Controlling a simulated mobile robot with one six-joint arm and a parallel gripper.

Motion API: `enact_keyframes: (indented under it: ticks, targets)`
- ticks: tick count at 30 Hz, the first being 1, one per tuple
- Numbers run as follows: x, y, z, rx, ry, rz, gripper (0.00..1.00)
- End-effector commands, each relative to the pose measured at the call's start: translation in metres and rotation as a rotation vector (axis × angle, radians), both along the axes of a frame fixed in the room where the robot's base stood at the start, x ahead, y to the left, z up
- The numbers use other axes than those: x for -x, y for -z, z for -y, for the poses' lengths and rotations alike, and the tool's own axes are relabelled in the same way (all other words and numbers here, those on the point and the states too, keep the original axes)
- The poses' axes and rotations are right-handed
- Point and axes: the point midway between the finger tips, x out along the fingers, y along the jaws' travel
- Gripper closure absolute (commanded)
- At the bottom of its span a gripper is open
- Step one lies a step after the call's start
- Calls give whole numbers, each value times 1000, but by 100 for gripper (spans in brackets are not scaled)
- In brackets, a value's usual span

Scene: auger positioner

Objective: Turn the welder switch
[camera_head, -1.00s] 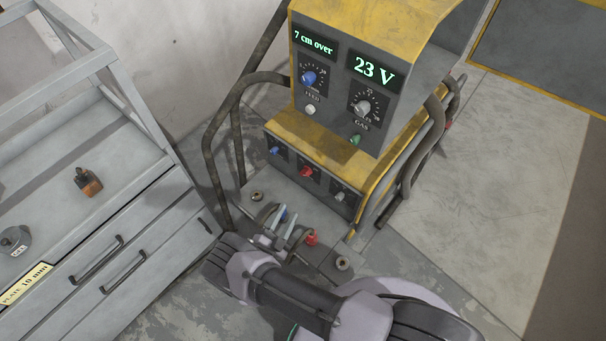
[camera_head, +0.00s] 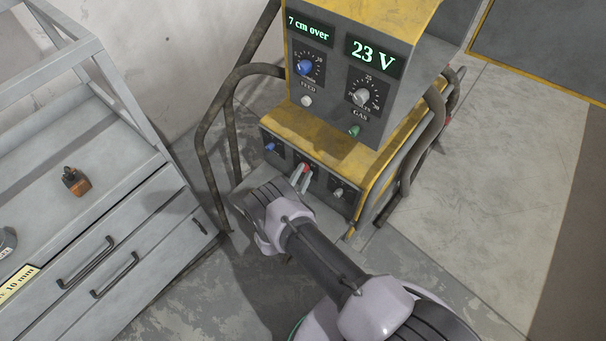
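The welder (camera_head: 375,145) is a yellow and grey machine with an upper panel and a lower front panel. A red knob (camera_head: 306,168), likely the switch, sits in the middle of the lower panel, with a blue knob (camera_head: 270,147) to its left and a grey knob (camera_head: 338,192) to its right. My gripper (camera_head: 301,179) has its light fingers at the red knob and covers part of it. I cannot tell whether the fingers touch or grip it. The displays (camera_head: 373,57) read "7 cm over" and "23 V".
Dark tubular rails (camera_head: 208,150) flank the welder. A grey drawer cabinet (camera_head: 150,262) stands at the left, with a small orange-brown block (camera_head: 76,181) on top. The floor (camera_head: 490,200) at the right is clear.

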Motion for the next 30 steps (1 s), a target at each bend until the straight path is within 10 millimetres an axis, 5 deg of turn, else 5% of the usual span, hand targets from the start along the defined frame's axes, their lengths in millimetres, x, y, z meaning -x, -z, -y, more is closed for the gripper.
enact_keyframes:
  ticks: [4, 17, 30]
  targets:
    - [0, 0, 0, 0, 0, 0, 100]
    - [0, -1, -1, 46, 0, -37, 100]
    - [-5, -6, -7, 329, 0, -258, 100]
